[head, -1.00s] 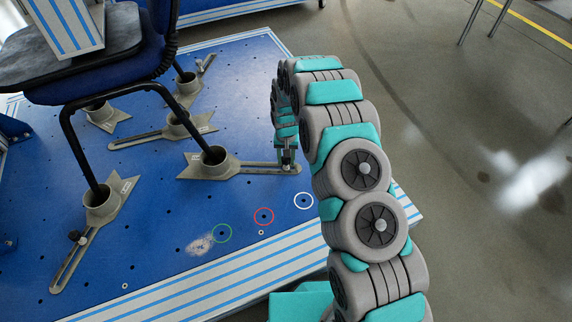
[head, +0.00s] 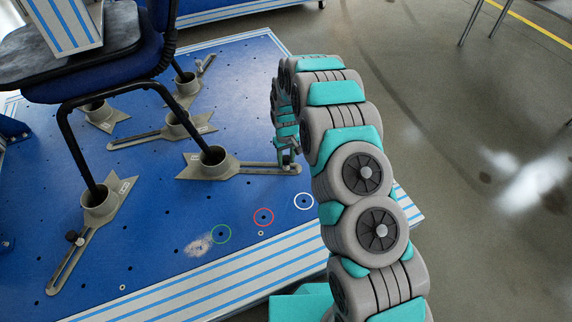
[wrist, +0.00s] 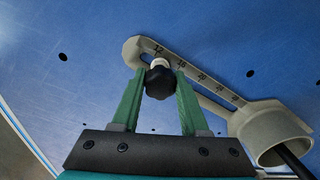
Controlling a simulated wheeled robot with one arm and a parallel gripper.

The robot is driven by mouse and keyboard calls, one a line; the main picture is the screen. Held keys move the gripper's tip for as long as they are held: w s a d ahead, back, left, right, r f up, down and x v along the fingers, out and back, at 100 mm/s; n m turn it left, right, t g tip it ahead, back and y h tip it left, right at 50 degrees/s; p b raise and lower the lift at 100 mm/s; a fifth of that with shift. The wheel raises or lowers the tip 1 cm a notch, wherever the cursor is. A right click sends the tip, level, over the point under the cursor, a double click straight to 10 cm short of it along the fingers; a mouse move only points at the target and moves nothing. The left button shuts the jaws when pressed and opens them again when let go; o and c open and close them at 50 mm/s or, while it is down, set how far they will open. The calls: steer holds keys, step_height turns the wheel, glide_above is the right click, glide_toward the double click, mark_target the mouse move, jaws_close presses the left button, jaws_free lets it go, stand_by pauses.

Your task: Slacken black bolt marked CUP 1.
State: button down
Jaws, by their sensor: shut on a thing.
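A black bolt (wrist: 160,83) with a knob head stands at the end of a slotted grey cup bracket (head: 240,168). The slot, with scale marks beside it, also shows in the wrist view (wrist: 222,92). My gripper (head: 288,158) is at this outer end of the bracket. In the wrist view its two green fingers (wrist: 160,90) are shut on the knob, one on each side. A pale shank shows above the knob. In the head view the gripper mostly hides the bolt. The CUP marking cannot be read in either view.
A blue chair (head: 110,70) stands with its legs in several grey cups on the blue plate (head: 160,215). Another black knob (head: 74,238) is on the front left bracket. Green, red and white (head: 304,201) rings mark the plate near its front edge.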

steer(key=shift+n+b, duration=0.5)
steer(key=shift+n, duration=1.5)
steer(key=shift+n, duration=0.5)
steer(key=n+b, duration=0.1)
steer(key=n, duration=0.2)
steer(key=shift+c, duration=2.2)
jaws_free()
